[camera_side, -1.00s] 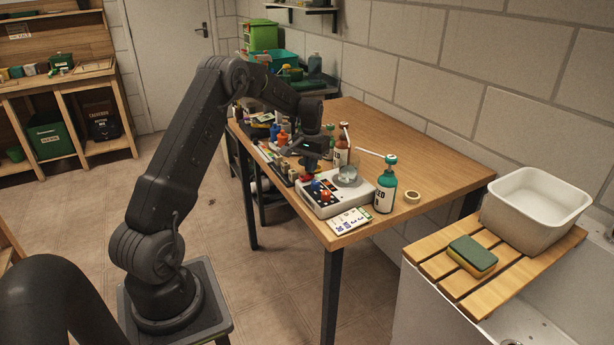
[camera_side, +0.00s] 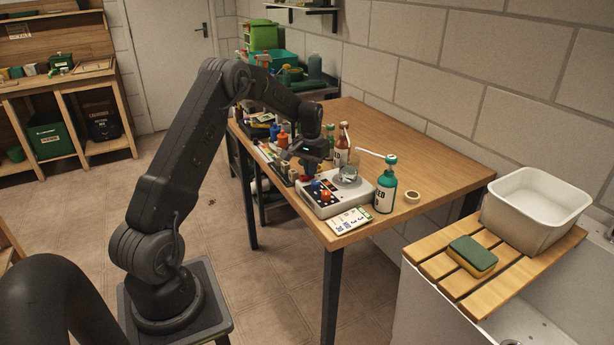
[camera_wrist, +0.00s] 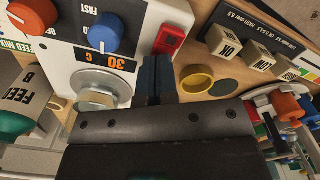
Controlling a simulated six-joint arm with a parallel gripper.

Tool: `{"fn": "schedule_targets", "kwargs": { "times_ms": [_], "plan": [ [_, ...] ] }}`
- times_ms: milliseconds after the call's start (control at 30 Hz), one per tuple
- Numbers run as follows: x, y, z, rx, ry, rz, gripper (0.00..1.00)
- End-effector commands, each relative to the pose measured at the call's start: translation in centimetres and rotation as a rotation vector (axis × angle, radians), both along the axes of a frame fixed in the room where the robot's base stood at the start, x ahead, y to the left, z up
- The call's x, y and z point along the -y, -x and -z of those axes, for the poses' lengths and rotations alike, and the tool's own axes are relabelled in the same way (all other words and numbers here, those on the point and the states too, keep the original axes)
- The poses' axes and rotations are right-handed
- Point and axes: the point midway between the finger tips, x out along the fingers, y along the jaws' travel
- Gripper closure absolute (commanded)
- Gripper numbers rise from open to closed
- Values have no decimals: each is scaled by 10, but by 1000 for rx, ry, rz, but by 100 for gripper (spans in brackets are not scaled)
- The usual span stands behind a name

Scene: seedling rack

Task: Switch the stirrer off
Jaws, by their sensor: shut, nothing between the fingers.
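The stirrer (camera_side: 325,205) is a white box on the wooden table, with a blue knob, a red-orange knob and a round metal plate. The wrist view shows the stirrer's panel (camera_wrist: 140,52) close up, with the orange knob (camera_wrist: 32,14), the blue knob (camera_wrist: 104,34) and an orange "30 C" reading. The red switch (camera_wrist: 170,39) sits at the panel's edge; I cannot tell its position. A clear vessel (camera_wrist: 96,98) stands on the plate. My gripper (camera_wrist: 158,62) is shut and empty, its tips close to the red switch; I cannot tell whether they touch. It also shows in the side view (camera_side: 305,176).
Wooden blocks with labels (camera_wrist: 224,42) and a yellow ring (camera_wrist: 197,80) lie beside the stirrer. A teal-capped feed bottle (camera_side: 385,190) stands close to its right, a brown bottle (camera_side: 342,150) behind it, and a printed card (camera_side: 350,221) in front. The table's right rear is clear.

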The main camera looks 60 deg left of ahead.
Motion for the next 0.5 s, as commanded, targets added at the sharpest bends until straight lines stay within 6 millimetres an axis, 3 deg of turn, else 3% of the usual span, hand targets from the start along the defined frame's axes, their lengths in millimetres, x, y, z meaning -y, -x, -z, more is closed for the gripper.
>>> {"fn": "schedule_targets", "kwargs": {
  "times_ms": [133, 500],
  "plan": [
    [0, 1, -2, -3, 1, 0, 100],
    [0, 0, -32, 0, 0, 0, 100]
  ]
}}
